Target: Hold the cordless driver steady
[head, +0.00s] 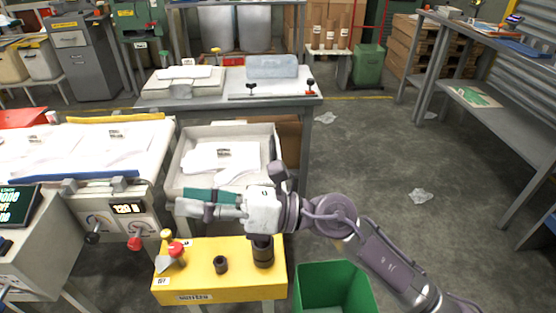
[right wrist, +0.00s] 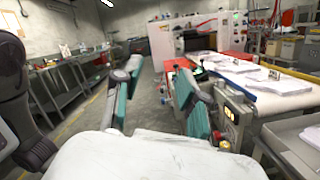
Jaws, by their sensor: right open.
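My right gripper (head: 200,203) reaches in from the right and points left, above the back edge of the yellow stand (head: 208,283). Its two fingers with teal pads are apart in the right wrist view (right wrist: 157,88), with nothing between them. I cannot make out a cordless driver for certain. A dark cylinder (head: 263,251) stands on the right of the yellow stand, partly under my wrist. A small black cup (head: 220,265) stands left of it. Red-and-yellow topped pieces (head: 172,251) stand at the stand's left end. My left gripper does not show.
A white tray (head: 273,143) with white film sheets lies behind my gripper. A machine (head: 125,209) with dials and a red knob stands at the left. A green bin (head: 325,268) is right of the yellow stand. The grey floor (head: 380,150) at the right is mostly clear.

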